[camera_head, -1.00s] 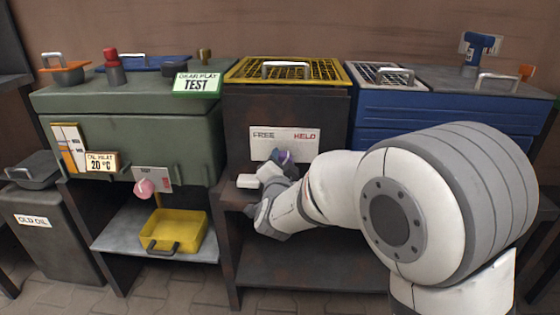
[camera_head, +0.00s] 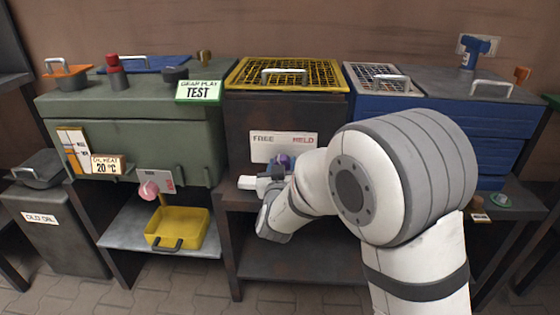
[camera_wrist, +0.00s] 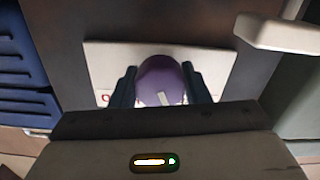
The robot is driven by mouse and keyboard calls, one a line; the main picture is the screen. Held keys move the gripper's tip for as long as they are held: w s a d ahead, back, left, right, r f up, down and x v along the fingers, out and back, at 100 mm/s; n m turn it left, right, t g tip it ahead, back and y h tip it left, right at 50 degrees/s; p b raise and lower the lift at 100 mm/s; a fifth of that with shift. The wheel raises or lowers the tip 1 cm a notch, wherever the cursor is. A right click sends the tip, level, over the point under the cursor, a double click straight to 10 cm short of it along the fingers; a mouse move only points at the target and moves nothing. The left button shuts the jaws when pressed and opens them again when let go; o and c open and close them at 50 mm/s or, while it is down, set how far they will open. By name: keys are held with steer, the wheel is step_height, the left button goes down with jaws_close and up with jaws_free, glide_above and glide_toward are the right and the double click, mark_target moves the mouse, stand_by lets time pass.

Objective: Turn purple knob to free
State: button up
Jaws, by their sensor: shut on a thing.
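The purple knob (camera_head: 284,160) sits below the white plate (camera_head: 284,146) lettered FREE at left and HELD at right, on the dark cabinet in the middle. In the wrist view the knob (camera_wrist: 161,82) is between the two dark fingers of my gripper (camera_wrist: 161,88), which is shut on it. A pale mark shows on the knob's face.
A white bar (camera_wrist: 280,34) juts out close beside the gripper in the wrist view. To the left are a green tank (camera_head: 130,135) with a pink knob (camera_head: 149,190) and a yellow tray (camera_head: 178,228). Blue drawers (camera_head: 420,105) stand to the right.

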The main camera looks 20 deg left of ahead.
steer(key=shift+r+n+p, duration=0.2)
steer(key=shift+n+p, duration=0.2)
steer(key=shift+n, duration=0.4)
steer(key=shift+r+n+p, duration=0.15)
steer(key=shift+n+p, duration=0.2)
steer(key=shift+n, duration=0.45)
steer(key=shift+a, duration=0.1)
steer(key=o, duration=0.7)
steer(key=shift+o, duration=1.4)
steer(key=shift+f, duration=0.2)
steer(key=p+v, duration=0.1)
steer(key=v, duration=0.6)
steer(key=shift+s+d+p, duration=0.2)
steer(key=shift+s+p, duration=0.1)
steer(key=shift+s, duration=0.05)
